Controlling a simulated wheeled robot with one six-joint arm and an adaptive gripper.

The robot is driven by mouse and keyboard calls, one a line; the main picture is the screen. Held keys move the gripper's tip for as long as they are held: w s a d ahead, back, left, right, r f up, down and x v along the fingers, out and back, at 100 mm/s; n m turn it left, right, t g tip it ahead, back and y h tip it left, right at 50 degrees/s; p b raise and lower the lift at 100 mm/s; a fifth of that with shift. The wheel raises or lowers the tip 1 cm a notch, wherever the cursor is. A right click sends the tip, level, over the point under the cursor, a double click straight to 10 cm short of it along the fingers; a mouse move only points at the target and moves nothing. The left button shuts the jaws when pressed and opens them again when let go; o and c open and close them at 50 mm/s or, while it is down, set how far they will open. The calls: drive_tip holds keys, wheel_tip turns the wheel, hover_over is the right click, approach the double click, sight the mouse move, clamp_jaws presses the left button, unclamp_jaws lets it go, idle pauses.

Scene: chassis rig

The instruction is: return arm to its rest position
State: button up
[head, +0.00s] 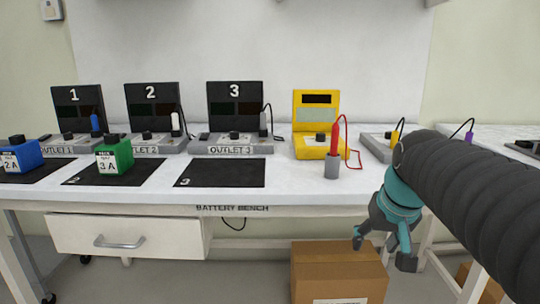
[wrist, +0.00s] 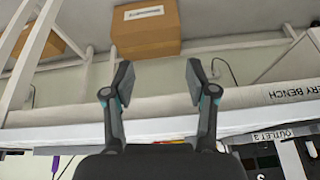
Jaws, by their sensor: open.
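My gripper (head: 382,246) hangs at the right in the head view, in front of the bench's front edge, with its fingers pointing down. In the wrist view my gripper (wrist: 158,88) shows two fingers spread apart with nothing between them. My dark ribbed arm comes in from the right edge of the head view. The gripper is apart from the objects on the bench.
The white battery bench (head: 290,185) holds outlets 1, 2 and 3 (head: 235,107), a blue pack (head: 20,157), a green pack (head: 114,156) and a yellow meter (head: 316,112) with a red probe (head: 333,140). Mat 3 (head: 220,173) is bare. A cardboard box (head: 338,270) stands below.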

drive_tip(key=s+a+f, duration=0.2)
drive_tip(key=s+f, duration=0.2)
drive_tip(key=s, duration=0.3)
drive_tip(key=s+a+f+n, duration=0.1)
drive_tip(key=s+a+f, duration=0.1)
drive_tip(key=s+f, duration=0.3)
drive_tip(key=shift+s+a+f+t, duration=0.15)
drive_tip(key=shift+s+t, duration=0.25)
drive_tip(key=shift+s, duration=0.7)
